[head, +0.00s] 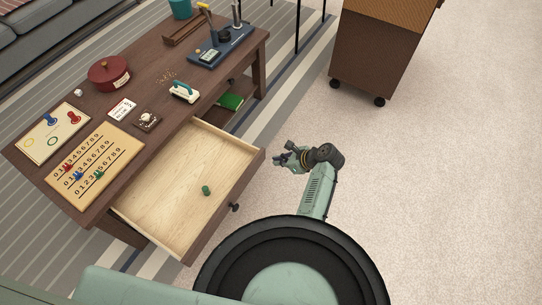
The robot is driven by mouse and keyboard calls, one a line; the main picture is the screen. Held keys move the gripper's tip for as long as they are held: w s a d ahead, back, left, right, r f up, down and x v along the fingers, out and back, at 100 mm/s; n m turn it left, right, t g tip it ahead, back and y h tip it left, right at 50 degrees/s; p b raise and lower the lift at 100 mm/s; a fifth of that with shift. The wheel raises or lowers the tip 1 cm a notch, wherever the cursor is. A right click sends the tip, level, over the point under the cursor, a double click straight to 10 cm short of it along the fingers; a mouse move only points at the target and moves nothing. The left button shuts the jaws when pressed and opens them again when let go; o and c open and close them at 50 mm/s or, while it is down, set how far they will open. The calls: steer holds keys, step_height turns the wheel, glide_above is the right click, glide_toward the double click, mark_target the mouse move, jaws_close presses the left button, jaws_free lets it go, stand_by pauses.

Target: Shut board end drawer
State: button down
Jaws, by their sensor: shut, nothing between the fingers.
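The drawer (178,192) at the board end of the brown table (160,97) is pulled well out. Its inside is pale wood, and a small green peg (206,190) lies in it. Its dark front carries a round black knob (235,208). My gripper (279,160) is shut and empty, just right of the drawer front's far corner. It looks apart from the drawer, though the exact gap and height are hard to tell.
On the tabletop are a number board (95,166) with pegs, a second board (56,133), a red round pot (109,74) and a blue tool stand (222,46). A green book (230,101) lies on an open shelf beyond the drawer. A wheeled brown cabinet (379,50) stands at the back. Carpet at right is clear.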

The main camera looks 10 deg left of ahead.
mark_target(262, 156)
steer(key=shift+w+a+r, duration=0.1)
steer(key=shift+w+a, duration=0.25)
steer(key=shift+a, duration=0.5)
steer(key=shift+w+a+r, duration=0.1)
steer(key=shift+w+a, duration=0.2)
steer(key=shift+a, duration=0.55)
steer(key=shift+w+a+p, duration=0.2)
steer(key=shift+a+p, duration=0.15)
steer(key=shift+a, duration=0.2)
steer(key=w+a+b, duration=0.2)
steer(key=w+a, duration=0.1)
steer(key=a, duration=0.6)
steer(key=w+a+b, duration=0.2)
steer(key=w+a, duration=0.2)
steer(key=a, duration=0.6)
steer(key=w+a+b, duration=0.2)
steer(key=w+a, duration=0.1)
steer(key=a, duration=0.6)
steer(key=shift+w+a+f, duration=0.15)
steer(key=shift+a, duration=0.15)
steer(key=shift+w+a, duration=0.25)
steer(key=shift+a, duration=0.3)
